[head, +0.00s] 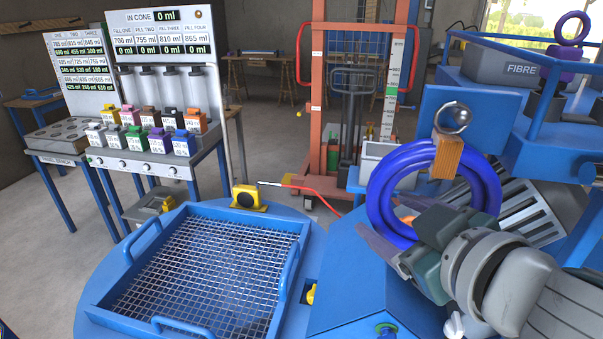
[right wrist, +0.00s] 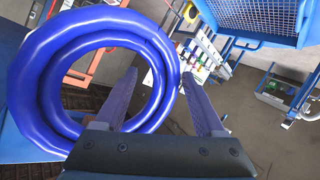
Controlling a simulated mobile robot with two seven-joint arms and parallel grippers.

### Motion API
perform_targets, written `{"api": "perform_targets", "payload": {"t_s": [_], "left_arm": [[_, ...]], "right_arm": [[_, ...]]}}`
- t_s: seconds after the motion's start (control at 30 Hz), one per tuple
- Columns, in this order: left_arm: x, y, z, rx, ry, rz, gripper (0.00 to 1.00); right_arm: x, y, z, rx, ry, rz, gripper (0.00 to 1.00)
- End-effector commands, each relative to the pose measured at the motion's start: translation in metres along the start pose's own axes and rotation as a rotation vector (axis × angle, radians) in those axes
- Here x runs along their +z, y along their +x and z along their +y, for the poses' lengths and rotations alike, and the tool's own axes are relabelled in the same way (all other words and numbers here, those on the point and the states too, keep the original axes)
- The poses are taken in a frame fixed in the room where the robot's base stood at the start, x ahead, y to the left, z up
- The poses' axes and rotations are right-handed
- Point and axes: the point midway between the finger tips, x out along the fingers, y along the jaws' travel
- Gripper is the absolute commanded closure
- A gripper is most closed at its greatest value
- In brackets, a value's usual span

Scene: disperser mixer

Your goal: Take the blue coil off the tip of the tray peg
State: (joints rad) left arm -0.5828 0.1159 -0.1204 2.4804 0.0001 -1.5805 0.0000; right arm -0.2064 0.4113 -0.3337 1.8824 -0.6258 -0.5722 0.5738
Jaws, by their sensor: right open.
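The blue coil (head: 378,187) hangs at the right in the head view, its top behind a wooden block (head: 447,157) with a shiny metal ring or ball (head: 455,117) above it. I take the block and metal end for the tray peg's tip, but cannot be sure. My right gripper (head: 386,220) is open at the coil's lower part. In the right wrist view the coil (right wrist: 30,110) fills the left side, and its right rim shows between the open fingers (right wrist: 165,100). I cannot tell whether they touch it. My left gripper is not in view.
A blue tray with a wire mesh (head: 200,265) lies at front left. A blue railed platform with a grey FIBRE bin (head: 500,68) stands at upper right, with a purple coil (head: 572,28) on it. An orange lift frame (head: 318,100) and a dispensing bench (head: 150,160) stand behind.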

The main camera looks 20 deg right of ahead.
Motion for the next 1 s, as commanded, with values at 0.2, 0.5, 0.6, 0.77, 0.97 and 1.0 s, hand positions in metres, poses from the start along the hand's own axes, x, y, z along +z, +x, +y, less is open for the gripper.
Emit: {"api": "perform_targets", "payload": {"t_s": [0.2, 0.5, 0.6, 0.77, 0.97, 1.0], "left_arm": [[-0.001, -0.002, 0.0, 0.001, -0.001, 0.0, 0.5], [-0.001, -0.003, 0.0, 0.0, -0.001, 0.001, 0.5], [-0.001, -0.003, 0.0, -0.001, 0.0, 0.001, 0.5], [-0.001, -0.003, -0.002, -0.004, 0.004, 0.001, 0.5], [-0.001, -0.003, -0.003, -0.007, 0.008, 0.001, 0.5], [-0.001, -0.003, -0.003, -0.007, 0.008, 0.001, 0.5]], "right_arm": [[0.0, 0.03, 0.0, 0.0, 0.001, 0.0, 0.28], [0.0, 0.042, 0.0, -0.001, 0.001, -0.001, 0.28], [0.0, 0.042, -0.001, -0.001, 0.001, -0.001, 0.28], [0.001, 0.041, -0.001, -0.001, 0.001, -0.001, 0.38], [0.001, 0.041, -0.001, -0.001, 0.001, -0.001, 0.61], [0.001, 0.041, -0.001, -0.001, 0.001, -0.001, 0.65]]}}
